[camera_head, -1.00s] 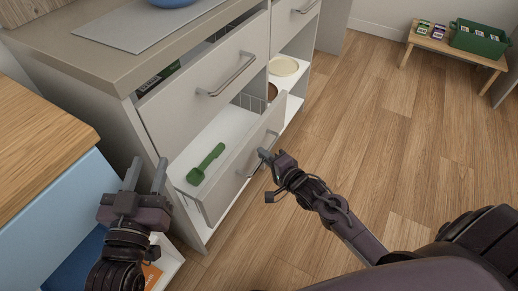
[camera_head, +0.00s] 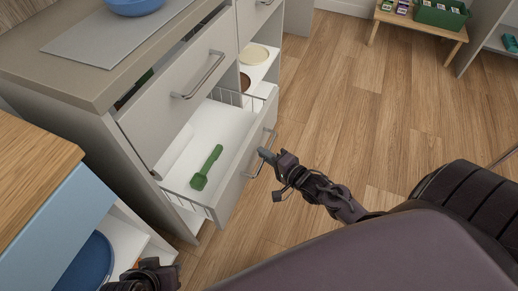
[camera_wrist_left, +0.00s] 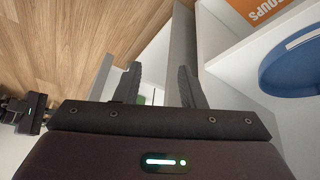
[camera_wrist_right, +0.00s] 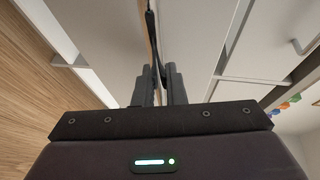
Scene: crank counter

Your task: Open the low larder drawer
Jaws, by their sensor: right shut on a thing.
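The low larder drawer (camera_head: 238,188) stands well out from the cabinet in the head view, showing its white floor and wire side rails. A green scoop (camera_head: 206,167) lies inside it. My right gripper (camera_head: 265,156) is at the drawer's front, shut on its bar handle (camera_head: 272,138). In the right wrist view my right fingers (camera_wrist_right: 160,85) are close together around the dark bar. My left gripper (camera_wrist_left: 157,88) is open in the left wrist view, its fingers apart with nothing visibly held. In the head view only part of it shows at the bottom left edge.
A wood-topped blue unit (camera_head: 55,225) with a blue round thing (camera_head: 90,262) stands at the left. Open floor (camera_head: 340,110) lies to the right, with a low bench (camera_head: 425,28) beyond.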

